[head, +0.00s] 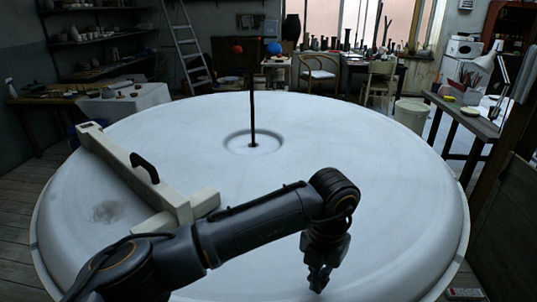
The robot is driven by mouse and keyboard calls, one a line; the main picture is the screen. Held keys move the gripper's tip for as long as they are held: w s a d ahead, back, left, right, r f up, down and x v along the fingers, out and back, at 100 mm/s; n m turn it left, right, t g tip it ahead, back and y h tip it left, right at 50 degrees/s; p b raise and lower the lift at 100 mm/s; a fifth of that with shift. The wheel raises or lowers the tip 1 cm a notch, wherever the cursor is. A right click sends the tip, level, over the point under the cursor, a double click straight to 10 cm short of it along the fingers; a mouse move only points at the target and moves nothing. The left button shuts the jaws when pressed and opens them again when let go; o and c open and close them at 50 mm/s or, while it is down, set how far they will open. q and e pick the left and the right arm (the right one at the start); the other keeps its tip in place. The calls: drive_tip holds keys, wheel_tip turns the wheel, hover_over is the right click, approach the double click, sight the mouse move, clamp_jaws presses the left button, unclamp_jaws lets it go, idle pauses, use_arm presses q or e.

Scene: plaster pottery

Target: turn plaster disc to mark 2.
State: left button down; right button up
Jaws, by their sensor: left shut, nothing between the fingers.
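The plaster disc (330,170) is a large, round white slab that fills most of the head view. A thin dark rod (252,105) stands upright in a ringed hollow at its middle. My left gripper (319,283) points down over the disc's near part, right of centre. Its fingers are shut with nothing between them. I cannot tell whether the fingertips touch the disc. No numbered mark is readable on the disc. My right gripper is not in view.
A pale beam (120,158) with a dark handle (145,167) lies over the disc's left side. A grey ladder (187,45) stands behind. A side table (470,118) stands at the right, and a white bucket (410,114) is near it. The disc's right half is clear.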

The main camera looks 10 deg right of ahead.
use_arm(q)
drive_tip(key=shift+s+r, duration=0.15)
drive_tip(key=shift+r, duration=0.6)
drive_tip(key=shift+r+p, duration=1)
drive_tip(key=shift+r, duration=0.9)
drive_tip(key=shift+a, duration=0.1)
